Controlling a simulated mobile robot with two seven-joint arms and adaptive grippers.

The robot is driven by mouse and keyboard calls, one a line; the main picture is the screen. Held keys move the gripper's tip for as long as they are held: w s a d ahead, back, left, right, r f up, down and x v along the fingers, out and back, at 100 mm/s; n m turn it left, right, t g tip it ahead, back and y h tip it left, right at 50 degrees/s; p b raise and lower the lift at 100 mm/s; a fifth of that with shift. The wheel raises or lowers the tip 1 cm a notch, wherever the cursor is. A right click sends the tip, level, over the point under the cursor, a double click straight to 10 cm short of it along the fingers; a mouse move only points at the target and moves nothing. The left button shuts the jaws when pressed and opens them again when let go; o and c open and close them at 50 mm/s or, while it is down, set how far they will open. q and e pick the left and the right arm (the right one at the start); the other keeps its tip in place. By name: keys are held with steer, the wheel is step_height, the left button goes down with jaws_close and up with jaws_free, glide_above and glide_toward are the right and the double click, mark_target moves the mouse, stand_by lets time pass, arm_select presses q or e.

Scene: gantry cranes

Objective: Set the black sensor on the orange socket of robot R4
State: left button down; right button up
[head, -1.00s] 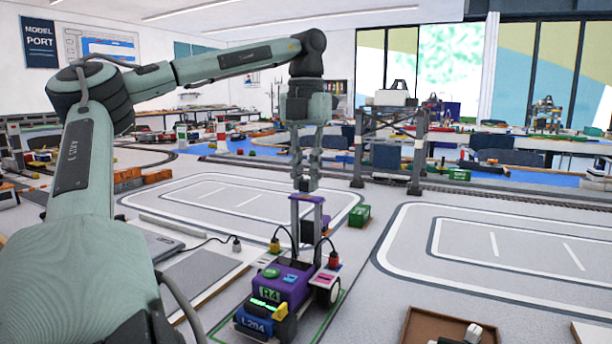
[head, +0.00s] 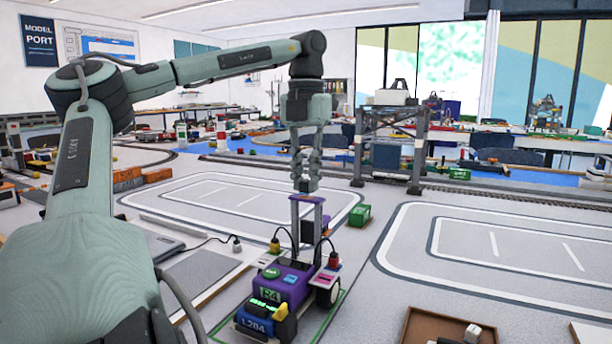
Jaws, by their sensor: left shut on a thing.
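Robot R4 (head: 283,283) is a purple wheeled model with a green R4 label and a blue L204 front plate. It stands inside a green outline on the floor mat. A mast with a purple top plate (head: 307,199) rises from its rear. My left gripper (head: 306,184) points straight down just above that plate, its fingers closed on a small dark piece, which seems to be the black sensor (head: 306,187). The piece is mostly hidden by the fingertips, and I cannot tell whether it touches the plate. I cannot make out the orange socket. My right gripper is not in view.
A yellow plug (head: 275,245) and a red plug (head: 333,259) with black cables stand on R4. A green container (head: 359,215) sits behind it to the right. A gantry crane (head: 391,140) stands farther back. A brown tray (head: 440,328) lies front right. The marked mat at right is clear.

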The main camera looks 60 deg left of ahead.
arm_select(q)
steer(key=shift+f, duration=0.35)
stand_by(0.3)
steer(key=c, duration=1.4)
jaws_free()
steer(key=shift+o, duration=0.2)
step_height(320, 180, up, 12)
